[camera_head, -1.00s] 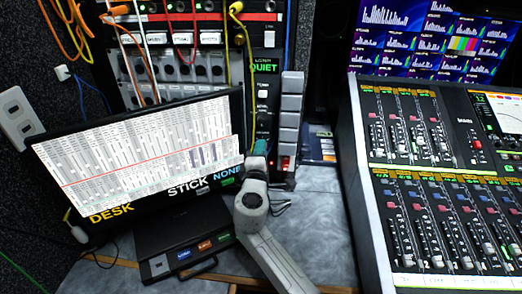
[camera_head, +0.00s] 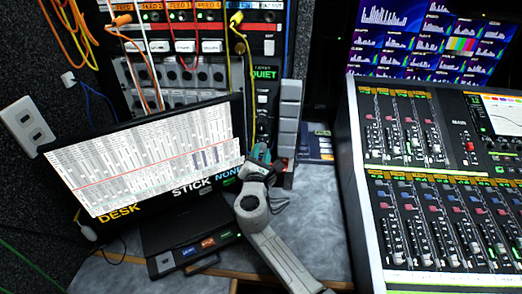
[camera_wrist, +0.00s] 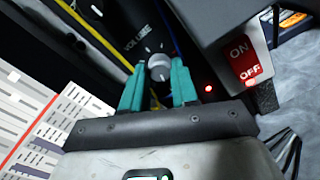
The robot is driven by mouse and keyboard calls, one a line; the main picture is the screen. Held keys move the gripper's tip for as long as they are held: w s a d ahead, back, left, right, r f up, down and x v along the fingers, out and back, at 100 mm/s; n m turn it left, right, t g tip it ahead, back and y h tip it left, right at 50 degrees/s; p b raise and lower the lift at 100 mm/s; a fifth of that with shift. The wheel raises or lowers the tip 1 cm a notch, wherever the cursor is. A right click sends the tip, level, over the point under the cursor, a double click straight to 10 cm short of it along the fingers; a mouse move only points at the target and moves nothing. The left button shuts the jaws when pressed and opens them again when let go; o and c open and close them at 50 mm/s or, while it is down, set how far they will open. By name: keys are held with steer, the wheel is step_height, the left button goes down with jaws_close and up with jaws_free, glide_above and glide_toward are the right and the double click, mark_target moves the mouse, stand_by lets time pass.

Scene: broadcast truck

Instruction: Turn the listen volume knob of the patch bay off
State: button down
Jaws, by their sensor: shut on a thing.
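The volume knob (camera_wrist: 158,67) shows in the wrist view as a small grey knob with a light pointer mark, below the printed word VOLUME. My gripper (camera_wrist: 158,84) has its two teal fingers on either side of the knob, shut on it. The panel (camera_head: 265,95) that carries the knob stands upright behind the desk in the head view, with a green QUIET label near its top. In the head view my gripper (camera_head: 260,152) is at the panel's lower part and the knob is hidden behind it.
A red ON/OFF switch (camera_wrist: 244,58) is close to the right of my gripper. A monitor (camera_head: 150,155) stands close on the left, and a yellow cable (camera_wrist: 95,35) runs nearby. A mixing console (camera_head: 440,190) fills the right. Some grey desk (camera_head: 310,225) is clear.

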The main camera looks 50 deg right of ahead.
steer(key=shift+n+p, duration=0.55)
steer(key=shift+n, duration=0.85)
steer(key=shift+f, duration=0.15)
steer(key=c, duration=0.9)
jaws_free()
steer(key=shift+o, duration=0.2)
steer(key=shift+a, duration=0.1)
steer(key=v, duration=1)
steer(key=shift+s+a, duration=0.25)
